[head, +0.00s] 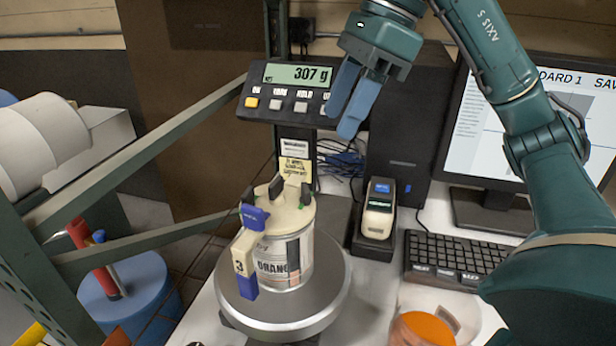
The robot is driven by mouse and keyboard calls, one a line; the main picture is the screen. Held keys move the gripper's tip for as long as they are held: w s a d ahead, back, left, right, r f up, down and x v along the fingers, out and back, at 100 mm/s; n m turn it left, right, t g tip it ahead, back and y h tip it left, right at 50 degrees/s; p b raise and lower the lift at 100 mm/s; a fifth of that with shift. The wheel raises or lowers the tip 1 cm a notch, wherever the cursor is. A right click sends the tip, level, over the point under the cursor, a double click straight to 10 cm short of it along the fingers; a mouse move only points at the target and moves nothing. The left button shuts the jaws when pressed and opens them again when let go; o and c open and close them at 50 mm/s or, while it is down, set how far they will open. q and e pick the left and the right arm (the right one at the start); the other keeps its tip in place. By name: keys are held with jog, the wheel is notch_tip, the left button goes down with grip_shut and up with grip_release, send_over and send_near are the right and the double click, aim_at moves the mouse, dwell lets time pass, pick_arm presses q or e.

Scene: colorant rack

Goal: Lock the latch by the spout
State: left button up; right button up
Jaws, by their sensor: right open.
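A blue piece (254,217) sits at the lid edge just above the spout. Several dark and green clips show around the lid. I cannot tell from this view which piece is the latch or whether it is locked. My right gripper (342,120) is open and empty, above and behind the can, in front of the scale display. My left gripper is not in view.
The scale display (298,88) reads 307 g on a post behind the plate (330,303). Green metal bars (150,150) cross the left side. An orange item lies front right.

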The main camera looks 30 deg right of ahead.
aim_at(306, 187)
jog(key=x, duration=1.1)
jog(key=shift+f, duration=0.2)
jog(key=shift+c, duration=0.2)
jog(key=c, duration=1)
jog(key=shift+o, duration=0.2)
jog(key=shift+m+t+b, duration=0.4)
jog(key=shift+m+b, duration=0.1)
jog(key=shift+m, duration=0.4)
jog(key=shift+a+m+t+h, duration=0.1)
jog(key=shift+m+t+h, duration=0.45)
jog(key=shift+m, duration=1.15)
jog(key=o, duration=1)
